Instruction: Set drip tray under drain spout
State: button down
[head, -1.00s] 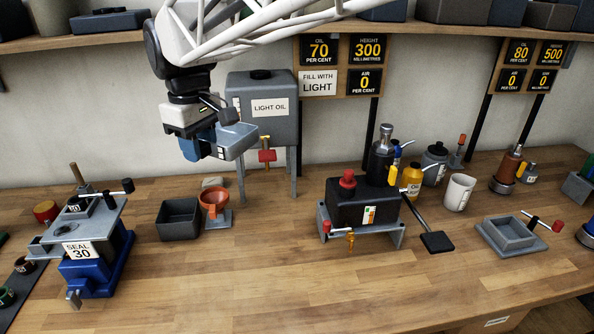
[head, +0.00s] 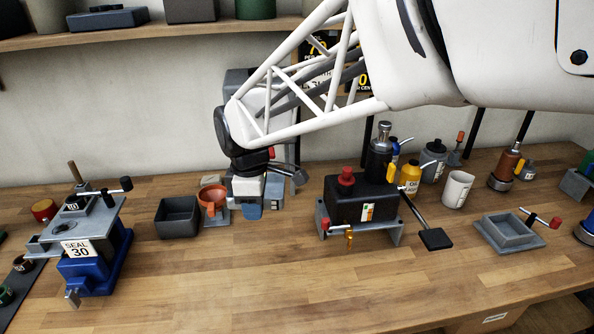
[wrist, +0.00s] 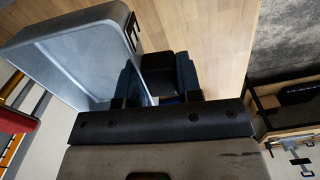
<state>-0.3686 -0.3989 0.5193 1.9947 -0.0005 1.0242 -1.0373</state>
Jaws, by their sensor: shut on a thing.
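My gripper (head: 250,212) is low over the bench, in front of the grey oil tank (head: 236,80), its fingers pointing down. In the wrist view the blue fingers (wrist: 160,85) are shut on the dark grip of a pale blue-grey rimmed tray, the drip tray (wrist: 85,55). The tray reaches out to the left of the fingers. In the head view only a small grey part of it (head: 277,190) shows beside my gripper. The drain spout's red handle (head: 271,153) shows partly behind my arm; the spout is hidden. I cannot tell whether the tray touches the bench.
An orange funnel (head: 212,196) stands close left of my gripper, with a dark open box (head: 178,217) beyond it. A black pump unit (head: 355,207) stands to the right. A grey square tray (head: 510,233) lies far right.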

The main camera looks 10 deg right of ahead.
aim_at(359, 286)
jog(key=s+d+f+n, duration=0.2)
jog(key=d+f, duration=0.1)
jog(key=f, duration=0.2)
jog(key=s+d+f+n, duration=0.2)
jog(key=s+d+f, duration=0.1)
jog(key=d+f, duration=0.1)
jog(key=s+d+f+n, duration=0.1)
jog(key=s+d+f, duration=0.1)
jog(key=d+f, duration=0.2)
jog(key=shift+s+d+f+n, duration=0.1)
jog(key=shift+s+f+n, duration=0.1)
jog(key=shift+f, duration=0.35)
jog(key=shift+s+f+n, duration=0.1)
jog(key=shift+f+n, duration=0.1)
jog(key=shift+f, duration=0.35)
jog(key=shift+n, duration=0.7)
jog(key=d, duration=0.2)
jog(key=d+f, duration=0.1)
jog(key=d, duration=0.1)
jog(key=s+d+f, duration=0.1)
jog(key=d, duration=0.1)
jog(key=shift+d+f, duration=0.1)
jog(key=shift+d, duration=1.4)
jog(key=shift+w+d+r+m, duration=0.15)
jog(key=shift+d+r+m, duration=0.15)
jog(key=shift+d, duration=0.45)
jog(key=shift+w+d+r+m, duration=0.2)
jog(key=shift+d+r, duration=0.1)
jog(key=shift+d, duration=0.4)
jog(key=shift+f, duration=0.1)
